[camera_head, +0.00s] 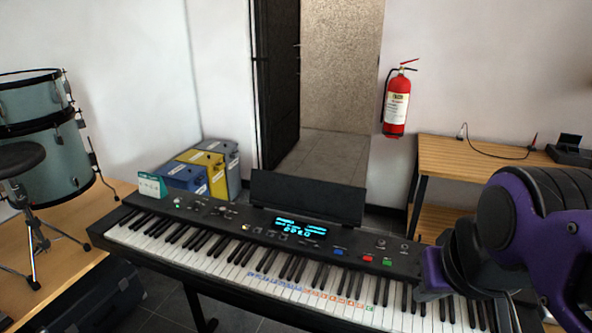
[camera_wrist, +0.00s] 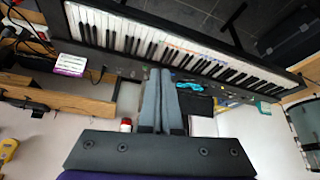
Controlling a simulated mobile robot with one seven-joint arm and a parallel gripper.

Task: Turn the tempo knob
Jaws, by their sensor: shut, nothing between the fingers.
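The electronic keyboard (camera_head: 300,243) stands across the front, its panel facing up, with a lit blue display (camera_head: 298,228). A small knob (camera_head: 381,243) sits on the right of the panel, above the red and green buttons. More small controls (camera_head: 222,210) sit on the left of the panel. I cannot read which is the tempo knob. My gripper (camera_wrist: 161,72) is shut and empty. In the wrist view its grey fingers lie together and overlap the keyboard's panel edge, hiding part of it. I cannot tell whether they touch it. In the head view my purple arm covers the keyboard's right end.
A black music stand (camera_head: 307,198) rises behind the panel. A small white-green box (camera_head: 151,186) sits at the panel's left end. A wooden table (camera_head: 470,156) stands at the back right. A red fire extinguisher (camera_head: 397,103) hangs on the wall. Drums (camera_head: 45,140) stand at left.

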